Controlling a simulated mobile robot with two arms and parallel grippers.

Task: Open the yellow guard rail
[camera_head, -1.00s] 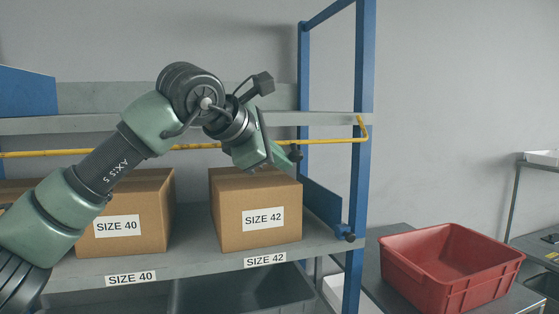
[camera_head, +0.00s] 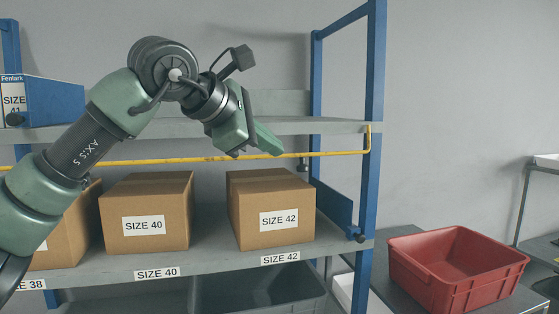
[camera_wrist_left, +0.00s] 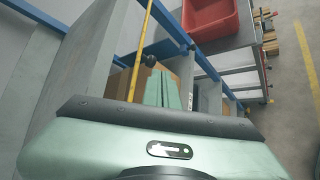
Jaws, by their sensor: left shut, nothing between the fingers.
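The yellow guard rail (camera_head: 215,159) runs level across the front of the shelf opening, above the boxes, and bends up at its right end by the blue upright. A small dark knob (camera_head: 303,165) shows at the rail near that end. My left gripper (camera_head: 275,147) is shut and empty, its green fingers pointing right and down, close to the rail and just left of the knob. In the left wrist view the rail (camera_wrist_left: 141,50) passes beside the fingers (camera_wrist_left: 162,88), with the knob (camera_wrist_left: 150,60) near their tips. I cannot tell whether they touch. My right gripper is out of view.
Cardboard boxes marked SIZE 40 (camera_head: 147,212) and SIZE 42 (camera_head: 272,210) sit on the shelf below the rail. A blue bin (camera_head: 45,102) is on the upper shelf. A blue upright (camera_head: 372,125) stands at right. A red crate (camera_head: 455,268) stands beyond it.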

